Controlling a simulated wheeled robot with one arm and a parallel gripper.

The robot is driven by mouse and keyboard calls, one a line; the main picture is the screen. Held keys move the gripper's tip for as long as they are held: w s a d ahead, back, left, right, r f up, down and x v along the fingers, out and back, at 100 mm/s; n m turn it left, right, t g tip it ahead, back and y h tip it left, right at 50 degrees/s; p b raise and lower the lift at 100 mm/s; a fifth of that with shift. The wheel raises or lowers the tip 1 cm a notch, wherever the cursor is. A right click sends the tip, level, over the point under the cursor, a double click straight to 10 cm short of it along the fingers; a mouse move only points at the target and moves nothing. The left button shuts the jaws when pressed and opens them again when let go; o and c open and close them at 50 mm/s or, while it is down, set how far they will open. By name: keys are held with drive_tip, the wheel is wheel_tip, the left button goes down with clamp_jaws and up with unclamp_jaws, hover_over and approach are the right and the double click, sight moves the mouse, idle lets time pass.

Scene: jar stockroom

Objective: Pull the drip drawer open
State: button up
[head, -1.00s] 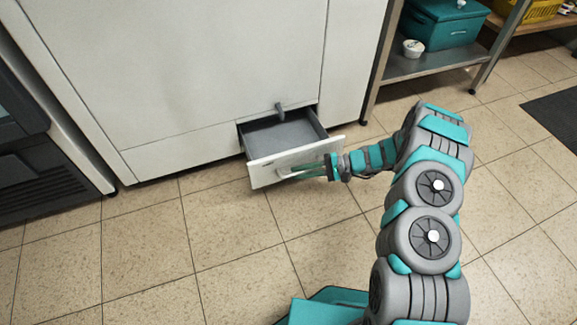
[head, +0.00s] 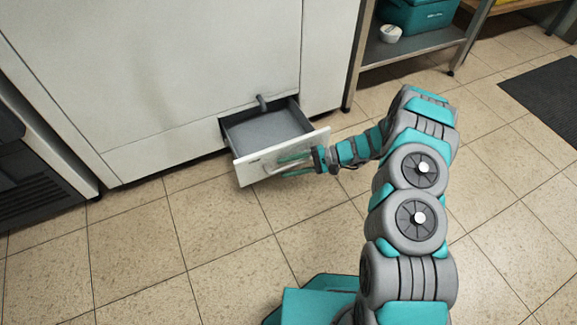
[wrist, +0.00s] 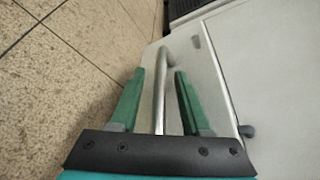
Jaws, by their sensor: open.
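The drip drawer (head: 245,173) stands pulled out from the bottom of a large white cabinet. Its grey tray interior (head: 265,131) shows, empty as far as I can see. My gripper (head: 287,165) is at the drawer's front, reaching in from the right. In the wrist view, my gripper (wrist: 159,76) is open, with one green finger on each side of the metal bar handle (wrist: 161,92). The bar lies between the fingers, with visible gaps to both. The handle's far end bends toward the drawer front.
A dark spout (head: 262,102) sticks out of the white cabinet (head: 170,70) above the drawer. A metal shelf (head: 415,44) with a teal box (head: 417,14) and a white tub (head: 390,33) stands to the right. The tiled floor before the drawer is clear. A dark mat (head: 548,97) lies at right.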

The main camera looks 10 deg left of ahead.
drive_tip(key=p+v, duration=0.1)
drive_tip(key=v, duration=0.7)
drive_tip(key=shift+a+r, duration=0.1)
drive_tip(key=shift+r, duration=0.05)
idle(0.4)
drive_tip(key=s+a+r+n+g+h, duration=0.1)
drive_tip(key=s+r+n+h, duration=0.15)
drive_tip(key=s+r, duration=0.6)
drive_tip(key=s+r+n+g+h, duration=0.2)
drive_tip(key=s+r+h, duration=0.25)
drive_tip(key=r, duration=0.75)
drive_tip(key=s+d+r+t+h, duration=0.2)
drive_tip(key=s+d+r+h, duration=0.2)
drive_tip(key=s+d, duration=0.5)
drive_tip(key=s+d+r+t+h, duration=0.35)
drive_tip(key=s+d, duration=0.25)
drive_tip(key=s, duration=0.8)
wheel_tip(320, 180, up, 12)
drive_tip(key=p, duration=1.2)
drive_tip(key=shift+m+g+h, duration=0.35)
